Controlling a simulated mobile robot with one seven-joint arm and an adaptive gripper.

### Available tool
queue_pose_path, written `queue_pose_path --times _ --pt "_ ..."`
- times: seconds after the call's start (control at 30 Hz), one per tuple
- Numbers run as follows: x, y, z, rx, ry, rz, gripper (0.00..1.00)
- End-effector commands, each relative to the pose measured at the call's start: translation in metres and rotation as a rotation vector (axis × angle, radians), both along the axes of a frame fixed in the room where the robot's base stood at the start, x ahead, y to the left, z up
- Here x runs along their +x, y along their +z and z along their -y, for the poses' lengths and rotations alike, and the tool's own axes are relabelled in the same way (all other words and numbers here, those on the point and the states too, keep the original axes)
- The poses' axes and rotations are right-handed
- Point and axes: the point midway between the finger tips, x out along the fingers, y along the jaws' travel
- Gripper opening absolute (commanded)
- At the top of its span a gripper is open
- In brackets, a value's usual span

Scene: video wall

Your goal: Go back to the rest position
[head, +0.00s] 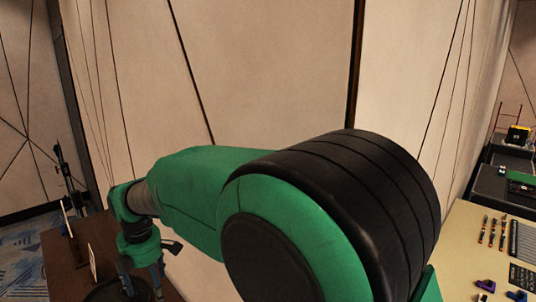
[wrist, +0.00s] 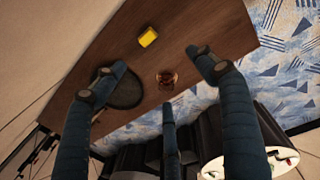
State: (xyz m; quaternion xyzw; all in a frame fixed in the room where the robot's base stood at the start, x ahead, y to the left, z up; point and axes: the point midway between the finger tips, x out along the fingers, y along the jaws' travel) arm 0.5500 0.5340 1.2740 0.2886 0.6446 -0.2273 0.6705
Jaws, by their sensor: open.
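My green arm reaches across the head view toward the lower left. My gripper (head: 141,278) hangs at its end, over a dark brown table (head: 58,250). In the wrist view my gripper (wrist: 155,82) has its dark blue fingers spread apart with nothing held between them. The wooden table (wrist: 192,28) lies beyond the fingertips. A small yellow block (wrist: 148,37) and a small brown round object (wrist: 167,79) rest on it, apart from the fingers. A dark round mat or plate (wrist: 126,92) is partly hidden by the left finger.
Pale wall panels (head: 275,70) stand close behind my arm. A cream table (head: 465,238) at the right holds several pens (head: 491,231) and small purple items (head: 485,285). Black cases (head: 495,182) stand beyond it. Blue patterned carpet (wrist: 285,65) borders the wooden table.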

Motion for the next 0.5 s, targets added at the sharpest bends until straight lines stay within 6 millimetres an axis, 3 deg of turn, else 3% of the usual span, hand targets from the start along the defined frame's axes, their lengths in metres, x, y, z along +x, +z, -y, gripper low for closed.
queue_pose_path --times 0.2,0.5 --pt "-0.013 0.033 0.059 0.032 -0.25 0.002 0.72" --pt "-0.041 0.064 0.136 0.078 -0.592 -0.003 0.72"
